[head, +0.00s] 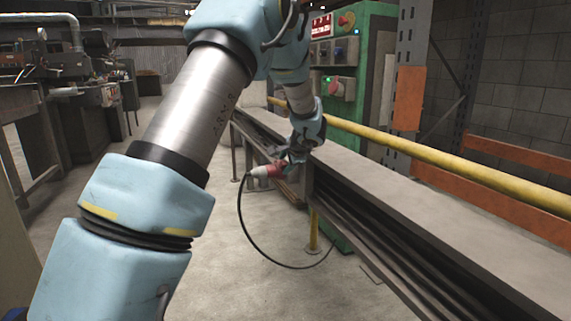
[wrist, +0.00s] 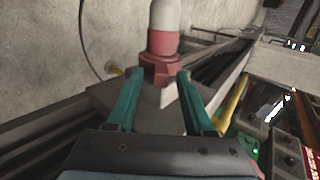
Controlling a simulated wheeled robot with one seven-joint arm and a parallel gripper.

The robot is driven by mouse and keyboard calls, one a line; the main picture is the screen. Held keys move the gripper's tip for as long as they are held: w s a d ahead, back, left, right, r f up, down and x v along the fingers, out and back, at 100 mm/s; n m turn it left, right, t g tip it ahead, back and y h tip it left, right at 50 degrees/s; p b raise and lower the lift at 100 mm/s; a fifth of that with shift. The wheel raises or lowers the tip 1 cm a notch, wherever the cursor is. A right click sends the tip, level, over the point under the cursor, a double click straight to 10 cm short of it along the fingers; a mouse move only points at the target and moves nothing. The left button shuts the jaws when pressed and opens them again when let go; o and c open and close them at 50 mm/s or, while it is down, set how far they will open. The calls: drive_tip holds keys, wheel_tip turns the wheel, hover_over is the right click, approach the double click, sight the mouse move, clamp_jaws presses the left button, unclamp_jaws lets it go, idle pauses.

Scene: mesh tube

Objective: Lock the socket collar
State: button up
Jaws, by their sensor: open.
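A red and pale grey plug connector (head: 262,171) sits at the side of the long grey bench, beneath my wrist. In the wrist view its pale grey body (wrist: 164,14) points away from me, with a red band below it. The darker red socket collar (wrist: 160,69) is at the near end. My gripper (wrist: 158,74) is open, with one green finger on each side of the collar. I cannot tell whether either finger touches it. In the head view my gripper (head: 289,156) is small and partly hidden by my own wrist.
A black cable (head: 240,212) loops from the plug down near the floor. The long grey bench (head: 424,205) runs along the right, with a yellow rail (head: 450,170) behind it. A green control cabinet (head: 371,60) stands behind. The floor left of the bench is clear.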

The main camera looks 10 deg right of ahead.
drive_tip(key=p+v, duration=0.1)
drive_tip(key=v, duration=0.9)
drive_tip(key=shift+s+r, duration=0.25)
drive_tip(key=shift+r, duration=0.05)
